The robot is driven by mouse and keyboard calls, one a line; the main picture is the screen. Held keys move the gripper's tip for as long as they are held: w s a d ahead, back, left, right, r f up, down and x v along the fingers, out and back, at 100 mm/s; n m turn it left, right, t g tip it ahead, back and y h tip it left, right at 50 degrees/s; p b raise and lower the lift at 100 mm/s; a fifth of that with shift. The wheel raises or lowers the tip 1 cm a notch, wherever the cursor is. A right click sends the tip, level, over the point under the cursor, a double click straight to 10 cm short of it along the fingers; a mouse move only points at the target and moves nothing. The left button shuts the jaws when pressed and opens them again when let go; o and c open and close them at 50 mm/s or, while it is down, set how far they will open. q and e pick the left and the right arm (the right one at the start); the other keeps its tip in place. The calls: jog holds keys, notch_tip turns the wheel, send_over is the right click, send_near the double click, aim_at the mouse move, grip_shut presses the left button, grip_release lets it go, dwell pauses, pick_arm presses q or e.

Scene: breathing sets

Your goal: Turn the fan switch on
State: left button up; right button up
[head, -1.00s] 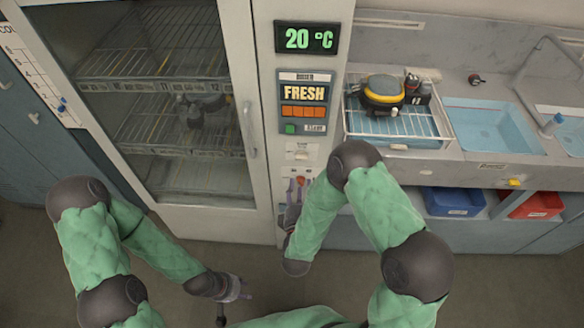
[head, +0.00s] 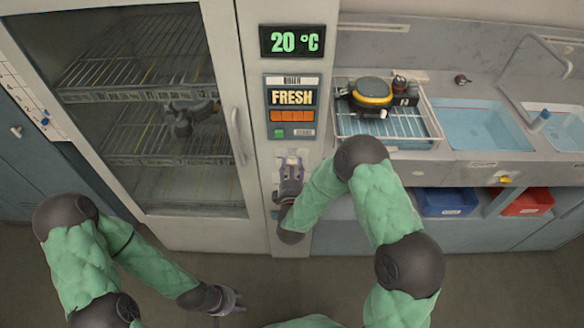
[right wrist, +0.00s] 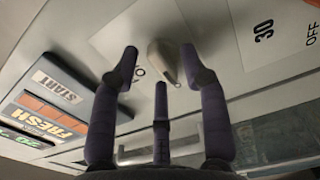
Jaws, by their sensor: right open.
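The fan switch (right wrist: 164,62) is a small beige knob on a pale plate, seen in the right wrist view. Letters beside it are partly hidden by a finger. My right gripper (right wrist: 160,66) is open, with dark fingertips on either side of the knob and a third finger below it. I cannot tell whether any fingertip touches the knob. In the head view my right gripper (head: 291,162) is in front of the plate below the control panel and covers most of the switch. My left gripper (head: 234,299) hangs low, away from the cabinet; its finger opening is unclear.
The panel (head: 291,106) reads FRESH, below a 20 °C display (head: 291,41). A glass-door cabinet (head: 222,70) stands left. At right are a wire rack (head: 418,128) with a mask-like device (head: 371,93), and a sink (head: 482,127). A plate marked 30 and OFF (right wrist: 275,30) adjoins the switch.

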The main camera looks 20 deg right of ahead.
grip_shut()
